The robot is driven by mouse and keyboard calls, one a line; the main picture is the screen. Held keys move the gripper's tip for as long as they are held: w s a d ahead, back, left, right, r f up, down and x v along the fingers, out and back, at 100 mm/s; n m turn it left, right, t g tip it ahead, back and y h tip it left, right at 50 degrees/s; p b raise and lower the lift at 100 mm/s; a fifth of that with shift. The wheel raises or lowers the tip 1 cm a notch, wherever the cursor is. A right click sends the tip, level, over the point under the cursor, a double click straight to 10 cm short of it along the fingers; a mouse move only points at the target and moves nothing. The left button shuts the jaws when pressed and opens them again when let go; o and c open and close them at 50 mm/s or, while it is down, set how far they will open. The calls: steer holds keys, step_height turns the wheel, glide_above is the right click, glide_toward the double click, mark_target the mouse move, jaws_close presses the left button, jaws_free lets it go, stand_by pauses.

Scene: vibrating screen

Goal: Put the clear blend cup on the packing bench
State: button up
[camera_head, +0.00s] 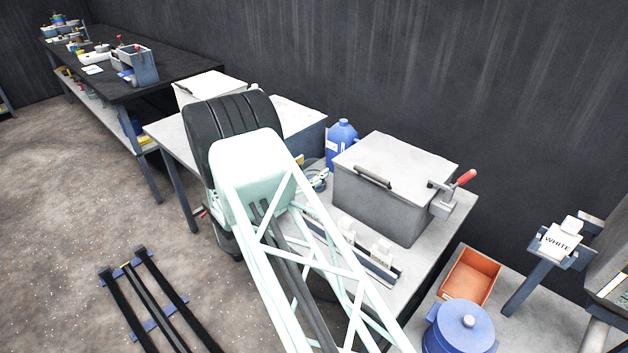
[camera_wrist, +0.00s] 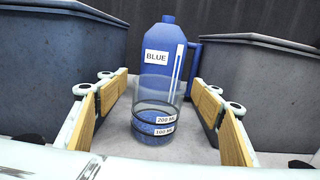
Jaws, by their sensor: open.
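The clear blend cup (camera_wrist: 150,106) stands upright on a grey tabletop in the wrist view. It has black bands, labels reading 200 ML and 100 ML, and blue material low inside. My gripper (camera_wrist: 160,88) is open, with a wood-coloured pad on either side of the cup; I cannot tell whether either pad touches it.
A blue jug labelled BLUE (camera_wrist: 167,60) stands behind the cup; it also shows in the head view (camera_head: 341,140). Grey bins flank the gripper. A lidded grey box (camera_head: 395,168) with a red-handled clamp sits on the table. An orange bin (camera_head: 470,277) and blue lidded pot (camera_head: 462,325) are lower right.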

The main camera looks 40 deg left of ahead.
steer(key=shift+w, duration=0.95)
steer(key=shift+c, duration=0.2)
steer(key=c, duration=1.2)
steer(key=shift+c, duration=0.2)
steer(key=shift+r, duration=0.1)
step_height(320, 180, up, 18)
steer(key=p, duration=0.2)
steer(key=shift+p, duration=0.35)
